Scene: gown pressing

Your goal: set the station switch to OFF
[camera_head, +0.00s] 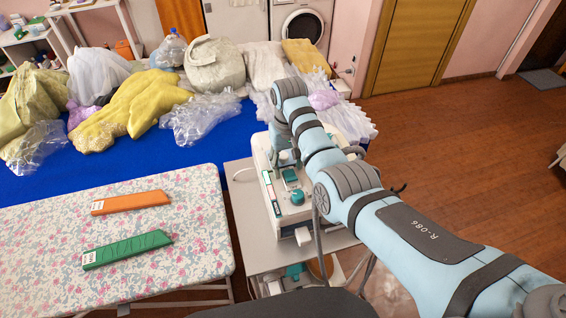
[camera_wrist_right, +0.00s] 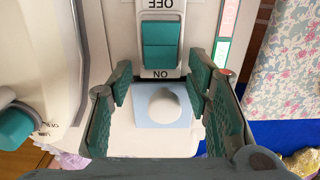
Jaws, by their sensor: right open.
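The station (camera_head: 262,160) is a white box on a small stand, below my right arm in the head view. Its switch is a green rocker (camera_wrist_right: 160,45) in a white frame in the right wrist view. The OFF marking is at its top and ON at its bottom, both upside down. I cannot tell surely which end is pressed in. My right gripper (camera_wrist_right: 160,84) is open and empty above the panel. Its fingers stand apart on either side, just below the ON end in the picture, with no visible contact. My left gripper is out of view.
A green knob (camera_wrist_right: 14,126) is at the left of the wrist view. A floral ironing board (camera_head: 215,245) holds an orange (camera_head: 130,202) and a green (camera_head: 128,250) folded piece. A blue table (camera_head: 60,180) behind carries garments and plastic bags. Wooden floor at right is clear.

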